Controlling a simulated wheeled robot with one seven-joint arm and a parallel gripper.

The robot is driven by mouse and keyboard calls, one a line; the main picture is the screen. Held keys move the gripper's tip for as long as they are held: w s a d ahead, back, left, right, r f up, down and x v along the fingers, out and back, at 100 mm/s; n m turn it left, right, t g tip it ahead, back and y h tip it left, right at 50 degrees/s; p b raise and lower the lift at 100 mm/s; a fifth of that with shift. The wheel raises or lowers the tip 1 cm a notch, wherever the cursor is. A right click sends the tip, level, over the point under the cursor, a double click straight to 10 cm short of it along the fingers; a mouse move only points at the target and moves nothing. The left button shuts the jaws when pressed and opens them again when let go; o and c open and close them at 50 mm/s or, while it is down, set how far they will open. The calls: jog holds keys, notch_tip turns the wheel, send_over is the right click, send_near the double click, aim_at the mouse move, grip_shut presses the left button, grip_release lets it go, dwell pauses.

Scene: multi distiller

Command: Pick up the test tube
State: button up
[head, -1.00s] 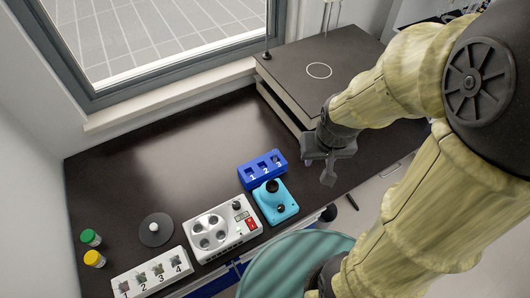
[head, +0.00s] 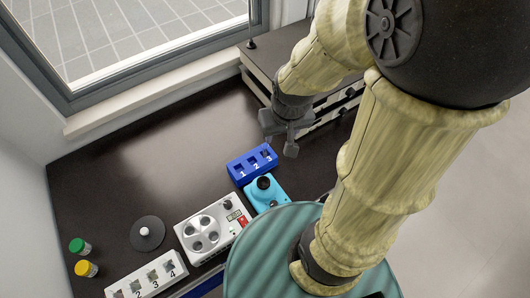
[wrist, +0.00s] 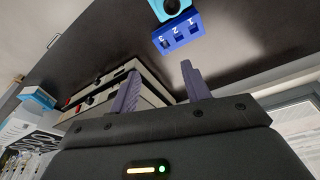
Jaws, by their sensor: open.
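No test tube can be made out clearly. The blue rack (head: 252,165) with slots marked 1, 2 and 3 stands on the dark counter; I cannot tell whether a tube sits in it. It also shows at the top of the wrist view (wrist: 178,35). My gripper (head: 280,144) is open and empty, above and to the right of the rack in the head view and apart from it. In the wrist view its two fingers (wrist: 160,72) are spread, with nothing between them. A green-capped vial (head: 80,246) and a yellow-capped vial (head: 86,268) stand at the counter's left end.
A cyan device (head: 264,192) stands beside the blue rack. A white device with round wells (head: 209,228), a white numbered rack (head: 148,279) and a dark disc (head: 147,233) are further left. A grey flat-topped unit (head: 262,63) stands behind. The counter's middle is clear.

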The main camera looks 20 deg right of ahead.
jog(key=w+f+g+p, duration=0.1)
jog(key=w+f+g, duration=0.1)
jog(key=w+f, duration=0.45)
jog(key=m, duration=0.1)
send_over(265, 146)
notch_tip(265, 146, down, 5)
jog(key=shift+d+r+g, duration=0.1)
jog(key=shift+d+g, duration=0.1)
jog(key=shift+g, duration=0.1)
jog(key=shift+p, duration=0.3)
notch_tip(265, 146, down, 12)
jog(key=p, duration=0.2)
jog(key=shift+p, duration=0.4)
jog(key=shift+w+a+f+p, duration=0.1)
jog(key=shift+f+p, duration=0.6)
jog(key=shift+f, duration=0.65)
jog(key=shift+a+f+p, duration=0.1)
jog(key=shift+f+p, duration=0.6)
jog(key=shift+f, duration=0.65)
jog(key=shift+c, duration=0.4)
